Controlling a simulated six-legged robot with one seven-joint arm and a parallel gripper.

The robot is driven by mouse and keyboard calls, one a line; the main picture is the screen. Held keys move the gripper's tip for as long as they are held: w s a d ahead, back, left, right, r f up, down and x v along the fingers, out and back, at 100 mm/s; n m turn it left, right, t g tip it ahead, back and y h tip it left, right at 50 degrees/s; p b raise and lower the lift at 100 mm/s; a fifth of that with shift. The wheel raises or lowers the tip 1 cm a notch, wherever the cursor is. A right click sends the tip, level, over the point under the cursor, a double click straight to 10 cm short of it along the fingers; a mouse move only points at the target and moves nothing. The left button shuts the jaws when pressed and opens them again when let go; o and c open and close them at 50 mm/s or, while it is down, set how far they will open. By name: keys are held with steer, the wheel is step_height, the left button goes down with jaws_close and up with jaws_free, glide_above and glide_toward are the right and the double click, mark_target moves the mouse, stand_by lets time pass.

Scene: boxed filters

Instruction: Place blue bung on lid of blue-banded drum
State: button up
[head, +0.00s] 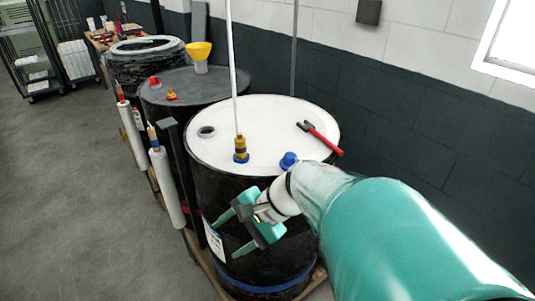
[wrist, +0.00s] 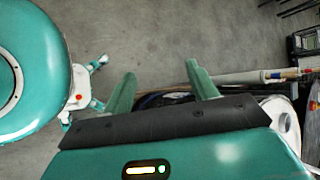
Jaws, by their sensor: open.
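The blue-banded drum (head: 262,286) is black with a blue band near its bottom. Its white lid (head: 270,117) faces up. The blue bung (head: 288,160) sits on the lid near the front right edge, close above my wrist in the head view. My gripper (head: 231,236) is in front of the drum's side, below the lid's level in the picture, with its teal fingers apart and nothing between them. In the wrist view my gripper (wrist: 160,72) is also open and empty, with grey floor beyond the fingertips. I cannot make out the bung in the wrist view.
A brass fitting (head: 240,150) with a blue base and a tall white pipe (head: 235,70) stands on the lid. A red-handled tool (head: 324,138) lies at its right rim. A grey-lidded drum (head: 190,87) with a yellow funnel (head: 199,54) stands behind. The floor at left is clear.

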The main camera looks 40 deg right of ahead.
steer(key=w+d+m+t, duration=0.3)
steer(key=d+m+t, duration=0.4)
steer(key=d+m, duration=0.45)
steer(key=m+t+h, duration=0.6)
steer(key=m+h, duration=0.1)
steer(key=m, duration=0.3)
glide_toward(290, 155)
steer(key=shift+n, duration=0.25)
steer(key=w, duration=1)
steer(key=shift+f, duration=0.1)
steer(key=c, duration=1.1)
steer(key=shift+c, duration=0.2)
steer(key=shift+r, duration=0.2)
